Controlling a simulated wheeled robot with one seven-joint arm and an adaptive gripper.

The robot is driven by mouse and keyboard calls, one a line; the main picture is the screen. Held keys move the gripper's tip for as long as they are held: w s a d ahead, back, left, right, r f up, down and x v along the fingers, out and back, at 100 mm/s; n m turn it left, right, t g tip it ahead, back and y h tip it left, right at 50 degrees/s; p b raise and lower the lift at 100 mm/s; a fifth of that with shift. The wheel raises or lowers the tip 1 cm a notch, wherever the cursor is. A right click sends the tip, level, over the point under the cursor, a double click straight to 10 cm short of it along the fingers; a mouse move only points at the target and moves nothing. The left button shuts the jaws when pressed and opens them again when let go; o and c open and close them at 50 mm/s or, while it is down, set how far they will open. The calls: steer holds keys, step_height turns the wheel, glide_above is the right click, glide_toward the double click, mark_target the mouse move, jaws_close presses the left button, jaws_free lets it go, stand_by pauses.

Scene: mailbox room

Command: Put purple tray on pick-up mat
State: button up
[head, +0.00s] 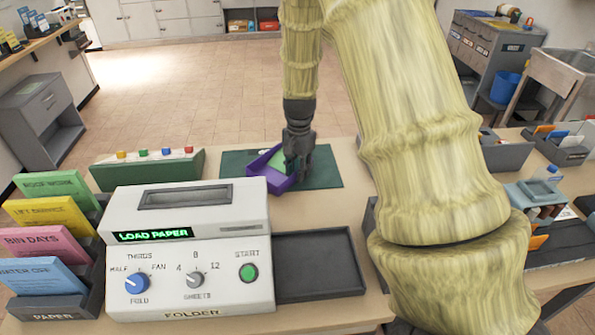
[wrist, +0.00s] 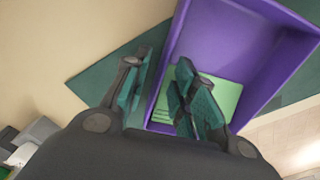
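The purple tray (head: 276,181) sits on the dark green mat (head: 323,172) behind the folder machine, turned at an angle, its near corner close to the mat's front edge. A light green sheet (wrist: 218,98) lies inside it. In the wrist view the tray (wrist: 225,45) fills the upper right, with the mat (wrist: 98,82) around it. My gripper (head: 295,168) is down at the tray's right side in the head view. In the wrist view its fingers (wrist: 165,85) are apart, one outside the tray and one inside, with a tray wall between them. Whether the tray's base touches the mat all round is hidden.
The folder machine (head: 188,255) reads LOAD PAPER, with an empty dark out-tray (head: 318,262) on its right. A green box with coloured buttons (head: 148,168) stands left of the mat. A paper rack (head: 60,300) is at front left. Other bins (head: 505,155) stand at right.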

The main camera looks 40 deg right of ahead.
step_height(320, 180, up, 12)
steer(key=b, duration=0.1)
steer(key=shift+s+f, duration=0.15)
steer(key=shift+f, duration=0.05)
stand_by(0.6)
